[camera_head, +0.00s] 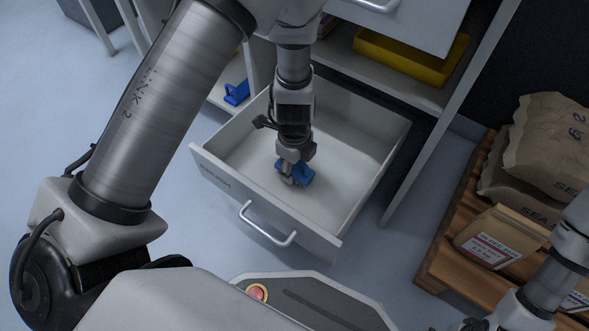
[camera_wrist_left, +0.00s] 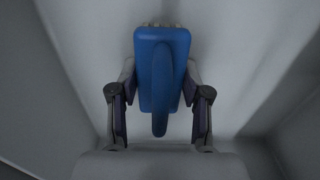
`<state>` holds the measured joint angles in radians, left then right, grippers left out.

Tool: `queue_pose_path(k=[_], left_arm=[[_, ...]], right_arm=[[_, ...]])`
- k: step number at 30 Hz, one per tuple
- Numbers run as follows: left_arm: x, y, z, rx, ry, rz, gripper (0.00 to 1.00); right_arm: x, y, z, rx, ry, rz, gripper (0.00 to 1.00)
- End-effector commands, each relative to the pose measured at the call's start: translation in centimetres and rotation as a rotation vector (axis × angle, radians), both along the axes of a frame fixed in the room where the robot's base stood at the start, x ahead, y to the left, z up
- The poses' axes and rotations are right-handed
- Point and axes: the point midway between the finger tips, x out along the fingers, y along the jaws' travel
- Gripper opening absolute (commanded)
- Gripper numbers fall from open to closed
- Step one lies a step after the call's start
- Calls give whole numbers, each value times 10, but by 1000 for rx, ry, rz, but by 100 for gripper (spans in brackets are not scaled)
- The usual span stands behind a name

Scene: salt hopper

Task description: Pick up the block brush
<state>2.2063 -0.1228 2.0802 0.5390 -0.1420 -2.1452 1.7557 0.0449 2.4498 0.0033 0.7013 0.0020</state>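The block brush is blue, with an arched handle and pale bristles at its far end. It lies in the open drawer (camera_head: 362,185) in the head view, where my gripper partly covers the brush (camera_head: 303,172). In the left wrist view the brush (camera_wrist_left: 148,75) is in the middle, its handle towards me. My left gripper (camera_head: 289,178) points down into the drawer at the brush. Its fingers are spread, one on each side of the brush. I cannot tell whether they touch it. Only part of my right arm shows at the lower right; its gripper is out of frame.
The drawer walls and front handle (camera_head: 267,224) surround my left gripper. A yellow tray (camera_head: 410,56) sits on the shelf above. Sacks (camera_head: 550,140) and a paper bag (camera_head: 500,237) stand on a wooden pallet (camera_head: 445,250) at right. The drawer floor beside the brush is bare.

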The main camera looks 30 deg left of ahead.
Motion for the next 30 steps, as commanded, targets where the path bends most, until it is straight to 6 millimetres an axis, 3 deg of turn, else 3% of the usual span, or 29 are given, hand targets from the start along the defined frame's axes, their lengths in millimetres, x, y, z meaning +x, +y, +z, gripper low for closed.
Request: queue_pose_path(k=[2,13,24,30], left_arm=[[0,0,0,0,0,0,10],[0,0,4,0,0,0,10],[0,0,87,0,-1,0,10],[0,0,101,0,1,0,10]], right_arm=[[0,0,0,0,0,0,73],[-1,0,3,0,1,0,73],[-3,1,53,1,7,10,73],[-3,1,58,1,8,10,73]])
